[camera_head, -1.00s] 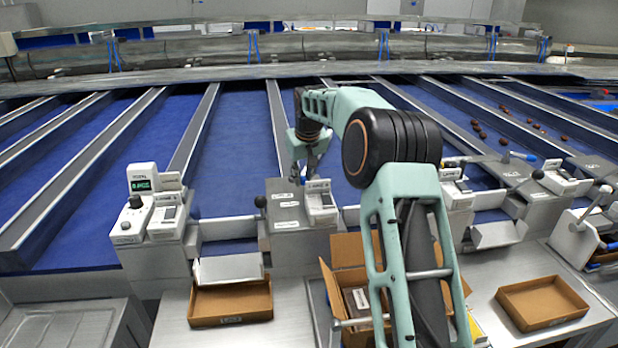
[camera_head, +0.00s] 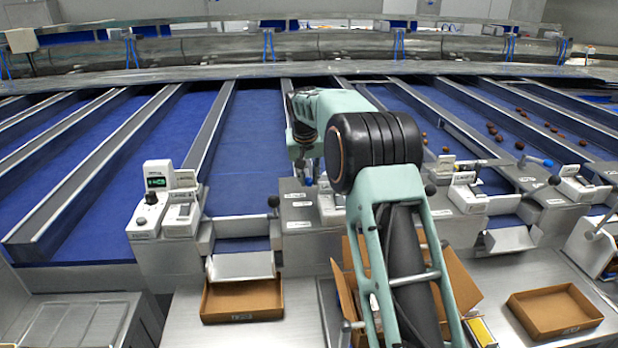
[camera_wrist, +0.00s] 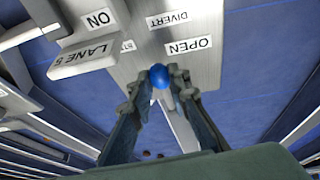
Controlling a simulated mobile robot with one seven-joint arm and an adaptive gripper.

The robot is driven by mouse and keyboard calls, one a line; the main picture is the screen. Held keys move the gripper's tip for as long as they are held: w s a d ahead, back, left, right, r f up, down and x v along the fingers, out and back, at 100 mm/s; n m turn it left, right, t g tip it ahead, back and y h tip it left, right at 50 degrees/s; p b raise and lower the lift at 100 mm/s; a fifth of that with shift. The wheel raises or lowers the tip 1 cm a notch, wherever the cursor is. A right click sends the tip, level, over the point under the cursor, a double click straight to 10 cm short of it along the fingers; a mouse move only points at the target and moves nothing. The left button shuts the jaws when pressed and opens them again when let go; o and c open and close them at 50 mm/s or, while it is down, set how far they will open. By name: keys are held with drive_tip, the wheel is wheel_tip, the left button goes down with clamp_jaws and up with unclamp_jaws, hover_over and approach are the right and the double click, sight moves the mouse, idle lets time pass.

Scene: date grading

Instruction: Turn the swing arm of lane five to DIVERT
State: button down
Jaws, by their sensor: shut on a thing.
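The lane five swing arm shows its round blue knob in the wrist view (camera_wrist: 160,76), and a small blue tip at my gripper in the head view (camera_head: 309,181). My gripper (camera_wrist: 159,84) is shut on this knob, a fingertip on either side. The knob sits by the edge of a grey plate (camera_wrist: 204,68). An OPEN label (camera_wrist: 188,46) lies to its upper right and a DIVERT label (camera_wrist: 167,19) lies above, farther off. A third label is partly hidden. Most of the swing arm's bar is hidden by the fingers.
A LANE 5 control box (camera_wrist: 84,57) with an ON label stands close to my gripper at the left. An open cardboard box (camera_head: 462,285) and brown trays (camera_head: 243,305) stand in front. A black-knobbed lever (camera_head: 273,202) stands left of the lane console.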

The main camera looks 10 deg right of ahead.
drive_tip(key=c, duration=1.8)
unclamp_jaws()
drive_tip(key=shift+a, duration=0.1)
drive_tip(key=v, duration=1.2)
